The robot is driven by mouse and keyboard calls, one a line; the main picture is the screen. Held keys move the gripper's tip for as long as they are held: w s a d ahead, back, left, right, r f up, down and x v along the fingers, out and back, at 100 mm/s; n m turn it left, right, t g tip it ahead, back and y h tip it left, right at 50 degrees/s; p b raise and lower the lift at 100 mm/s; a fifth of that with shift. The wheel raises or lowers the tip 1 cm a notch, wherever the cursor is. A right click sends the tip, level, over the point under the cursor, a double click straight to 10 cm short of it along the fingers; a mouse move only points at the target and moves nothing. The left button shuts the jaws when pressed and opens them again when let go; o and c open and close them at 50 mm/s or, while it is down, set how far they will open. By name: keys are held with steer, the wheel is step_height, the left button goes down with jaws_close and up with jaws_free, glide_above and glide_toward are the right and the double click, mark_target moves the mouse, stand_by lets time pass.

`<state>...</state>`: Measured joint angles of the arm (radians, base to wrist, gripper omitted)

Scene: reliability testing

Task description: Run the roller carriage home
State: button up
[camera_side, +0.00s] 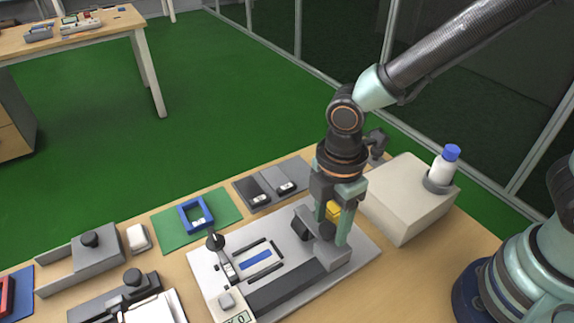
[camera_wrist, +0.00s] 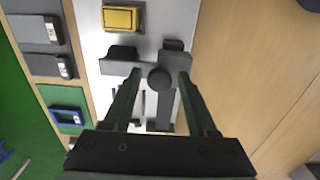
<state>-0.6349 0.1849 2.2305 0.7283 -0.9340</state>
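The roller carriage (camera_side: 333,254) is a grey bridge with a round black knob (camera_side: 327,231), at the right end of its rail on a pale plate (camera_side: 362,254). In the wrist view the carriage (camera_wrist: 115,68) lies crosswise, and its knob (camera_wrist: 159,78) is between my fingertips. My gripper (camera_side: 333,233) points down over the carriage. In the wrist view my gripper (camera_wrist: 159,74) is open, with a gap on each side of the knob. A blue strip (camera_side: 256,260) lies on the plate left of the carriage. A yellow block (camera_wrist: 122,18) sits beyond the carriage, partly hidden by my fingers in the side view.
A black-knobbed lever (camera_side: 215,241) stands at the plate's left. A pale box (camera_side: 407,205) bearing a blue-capped bottle (camera_side: 445,166) is close on the right. A green mat (camera_side: 172,239) with a blue frame (camera_side: 195,215) and grey pads (camera_side: 291,172) lie behind. Grey fixtures (camera_side: 85,262) stand left.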

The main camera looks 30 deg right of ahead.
steer(key=shift+r, duration=2.5)
steer(key=w+d+r+m+t, duration=0.1)
steer(key=d+r+m+t, duration=0.1)
steer(key=d+r+m, duration=0.3)
steer(key=w+d+r+m+t, duration=0.1)
steer(key=d+r+m+t, duration=0.2)
steer(key=d+m, duration=1)
step_height(320, 180, up, 3)
steer(key=shift+d+r+t, duration=0.1)
steer(key=shift+d+t, duration=0.2)
steer(key=shift+d, duration=0.45)
